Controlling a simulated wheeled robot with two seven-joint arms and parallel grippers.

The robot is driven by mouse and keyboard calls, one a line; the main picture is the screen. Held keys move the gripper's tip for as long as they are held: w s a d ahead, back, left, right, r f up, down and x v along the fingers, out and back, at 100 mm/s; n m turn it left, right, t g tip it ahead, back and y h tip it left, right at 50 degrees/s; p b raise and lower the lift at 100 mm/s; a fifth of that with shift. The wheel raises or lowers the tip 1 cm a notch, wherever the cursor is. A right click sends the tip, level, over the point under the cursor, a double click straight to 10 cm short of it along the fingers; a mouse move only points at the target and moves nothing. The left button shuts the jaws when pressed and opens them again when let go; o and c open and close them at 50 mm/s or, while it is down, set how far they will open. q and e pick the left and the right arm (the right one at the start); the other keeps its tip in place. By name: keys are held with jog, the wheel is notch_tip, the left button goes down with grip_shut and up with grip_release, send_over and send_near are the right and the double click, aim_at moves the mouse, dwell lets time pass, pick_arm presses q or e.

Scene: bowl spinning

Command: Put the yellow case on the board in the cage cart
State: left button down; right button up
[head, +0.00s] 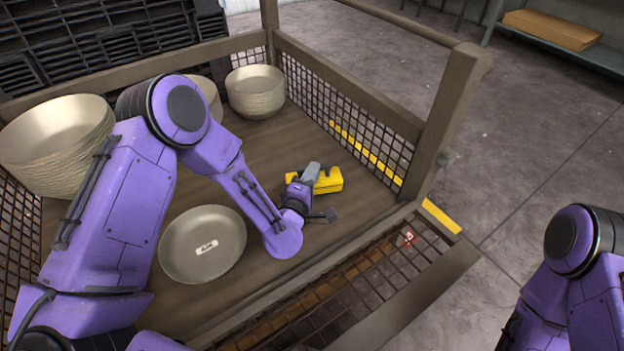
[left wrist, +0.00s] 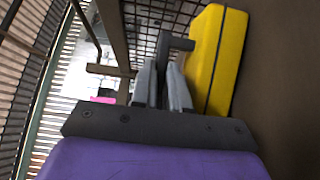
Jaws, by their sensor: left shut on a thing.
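The yellow case (head: 330,182) is at the right part of the brown board (head: 270,150) inside the cage cart (head: 447,120). It lies on the board or just above it; I cannot tell which. My left gripper (head: 312,178) reaches over the board and is shut on the case's dark handle. In the left wrist view the yellow case (left wrist: 216,60) stands beside my left fingers (left wrist: 164,85), with the handle between them. The fingers hide part of the case in the head view. My right arm shows at the right edge, but its gripper is out of view.
A shallow bowl (head: 203,243) lies on the board left of my left gripper. Stacks of bowls (head: 58,140) and (head: 255,92) stand at the left and back. Mesh walls and posts bound the cart. Bare board lies around the case.

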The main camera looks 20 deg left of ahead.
pick_arm(q)
jog(key=shift+f, duration=0.1)
jog(key=shift+f, duration=0.15)
jog(key=c, duration=1.2)
grip_release()
jog(key=shift+o, duration=0.4)
jog(key=shift+s+r+p, duration=0.1)
jog(key=shift+r+p, duration=0.2)
jog(key=s, duration=0.7)
jog(key=shift+s+f+p, duration=0.1)
jog(key=shift+s+p, duration=0.1)
jog(key=shift+p, duration=0.15)
